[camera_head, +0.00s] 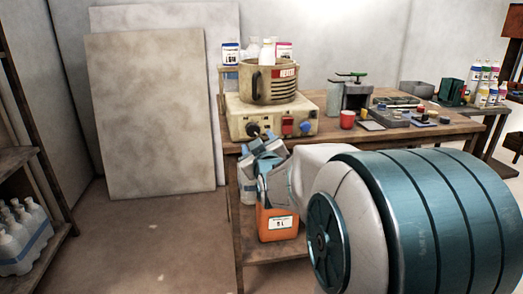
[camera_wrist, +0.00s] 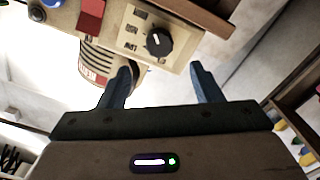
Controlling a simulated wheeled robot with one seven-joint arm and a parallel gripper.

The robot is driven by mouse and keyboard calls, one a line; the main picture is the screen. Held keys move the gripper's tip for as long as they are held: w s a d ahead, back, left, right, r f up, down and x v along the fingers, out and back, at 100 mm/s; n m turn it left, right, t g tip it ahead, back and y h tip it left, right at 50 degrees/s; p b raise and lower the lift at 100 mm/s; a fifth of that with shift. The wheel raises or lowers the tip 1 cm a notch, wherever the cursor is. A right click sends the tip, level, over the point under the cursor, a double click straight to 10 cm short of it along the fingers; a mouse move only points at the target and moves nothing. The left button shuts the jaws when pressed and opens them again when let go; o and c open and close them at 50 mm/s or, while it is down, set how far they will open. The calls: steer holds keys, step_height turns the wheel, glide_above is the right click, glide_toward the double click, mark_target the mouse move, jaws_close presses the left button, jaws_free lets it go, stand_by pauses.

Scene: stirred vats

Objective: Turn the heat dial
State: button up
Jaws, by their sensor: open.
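A cream heating unit (camera_head: 247,112) stands at the left end of the wooden bench, with a beige pot (camera_head: 270,85) on it. A round black dial (camera_head: 253,130) is on the left of its front panel. In the wrist view the panel appears upside down, and the dial (camera_wrist: 159,41) shows a pale pointer mark. My gripper (camera_wrist: 161,72) is open, its two blue fingers apart and empty. The dial lies beyond the fingertips, roughly centred between them, with no contact visible. In the head view my gripper (camera_head: 265,148) is just below and in front of the unit.
A red mug (camera_head: 347,119) and grey fixtures stand farther right on the bench (camera_head: 330,138). An orange jug (camera_head: 277,222) is below my gripper. Open floor (camera_head: 160,240) lies left.

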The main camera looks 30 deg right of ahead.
steer(key=shift+p+v, duration=0.35)
steer(key=shift+v, duration=2.35)
steer(key=s+a+r+m+g+y+p, duration=0.1)
steer(key=s+a+r+g+y+p, duration=0.1)
steer(key=s+a+r+g+p, duration=0.4)
steer(key=s+a+r+m+g+y+p, duration=0.1)
steer(key=s+a+r+g+y+p, duration=0.2)
steer(key=s+a+r+g+p, duration=0.4)
steer(key=s+a+g+p, duration=0.1)
steer(key=s+p, duration=0.6)
steer(key=p, duration=0.8)
steer(key=shift+s+a+m+g, duration=0.25)
steer(key=shift+s+m+g, duration=0.05)
steer(key=shift+m, duration=0.1)
